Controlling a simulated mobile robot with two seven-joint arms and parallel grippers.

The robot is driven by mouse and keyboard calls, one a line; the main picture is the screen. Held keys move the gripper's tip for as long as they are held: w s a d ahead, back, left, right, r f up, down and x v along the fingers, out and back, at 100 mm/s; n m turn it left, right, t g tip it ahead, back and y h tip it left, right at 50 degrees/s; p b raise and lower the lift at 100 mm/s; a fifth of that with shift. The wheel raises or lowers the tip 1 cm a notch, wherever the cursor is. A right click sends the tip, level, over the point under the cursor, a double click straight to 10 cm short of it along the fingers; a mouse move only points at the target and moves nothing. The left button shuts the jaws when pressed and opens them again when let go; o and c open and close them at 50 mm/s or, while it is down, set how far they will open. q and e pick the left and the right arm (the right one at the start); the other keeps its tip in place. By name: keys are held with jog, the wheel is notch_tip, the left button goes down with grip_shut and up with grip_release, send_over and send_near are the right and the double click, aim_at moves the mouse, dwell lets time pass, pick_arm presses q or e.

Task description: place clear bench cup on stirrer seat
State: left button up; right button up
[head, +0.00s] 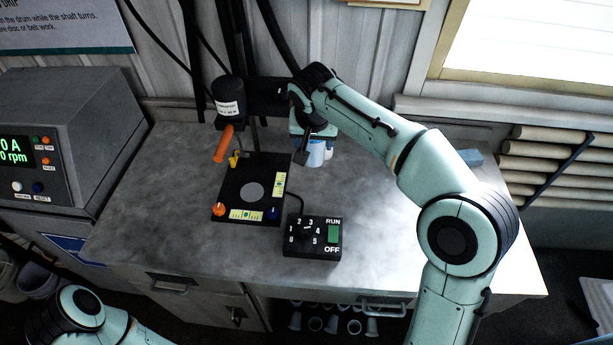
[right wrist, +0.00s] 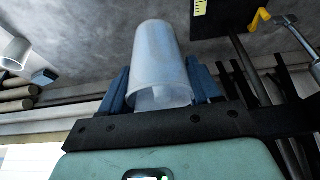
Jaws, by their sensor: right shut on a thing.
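My right gripper (head: 314,140) is shut on the clear bench cup (head: 315,155), a translucent whitish cup that also shows in the right wrist view (right wrist: 160,62) between the blue fingers. The cup is over the back of the bench, right of the stirrer; whether it touches the bench cannot be told. The stirrer seat (head: 252,192) is a bare grey disc on the black base plate (head: 235,178). The plate's corner shows at the top of the right wrist view (right wrist: 210,22). My left arm shows at the lower left, its gripper out of view.
A black motor head (head: 229,97) and an orange handle (head: 223,144) stand over the plate's back left. A dial control box (head: 313,238) sits in front. Another whitish cup (right wrist: 12,50) stands apart in the right wrist view.

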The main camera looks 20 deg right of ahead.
pick_arm(q)
jog(key=shift+s+f+b, duration=1.15)
jog(key=shift+s+f, duration=0.35)
jog(key=shift+f, duration=0.1)
pick_arm(e)
jog(key=shift+s+f, duration=0.15)
jog(key=shift+f, duration=4.8)
jog(key=shift+s+f, duration=0.1)
jog(key=shift+f, duration=4.85)
pick_arm(q)
jog(key=shift+f, duration=0.1)
pick_arm(e)
jog(key=shift+f, duration=0.1)
jog(key=shift+f, duration=0.1)
jog(key=o, duration=1.1)
pick_arm(q)
jog(key=shift+s+f, duration=0.1)
jog(key=shift+s, duration=0.05)
